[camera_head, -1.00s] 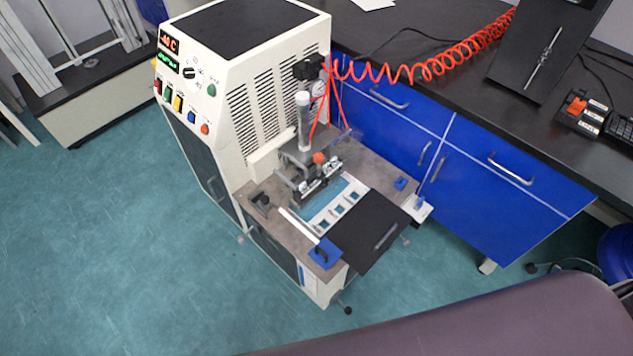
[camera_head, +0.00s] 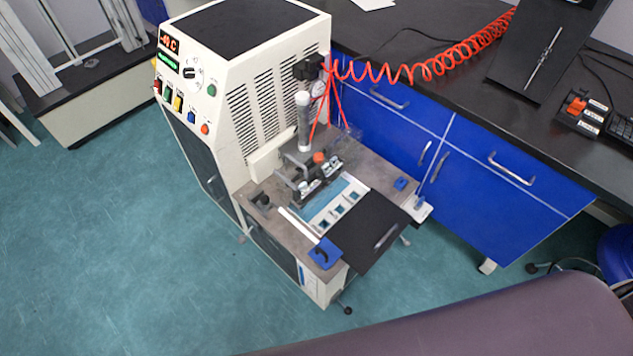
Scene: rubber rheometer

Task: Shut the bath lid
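The white machine (camera_head: 225,75) stands left of centre with a lit display and coloured buttons on its front. Its bath (camera_head: 338,206) is open, showing a light blue inside and a white strip with several square openings. The black bath lid (camera_head: 372,232) is swung open and lies out past the right side of the bath, with a slim handle on its upper face. Neither of my grippers is in view.
A blue cabinet (camera_head: 470,195) with a black worktop (camera_head: 440,95) stands behind and right of the machine. A coiled red hose (camera_head: 435,70) hangs over the worktop. A clamp fixture (camera_head: 315,172) stands beside the bath. Teal floor (camera_head: 130,240) is clear at the left front.

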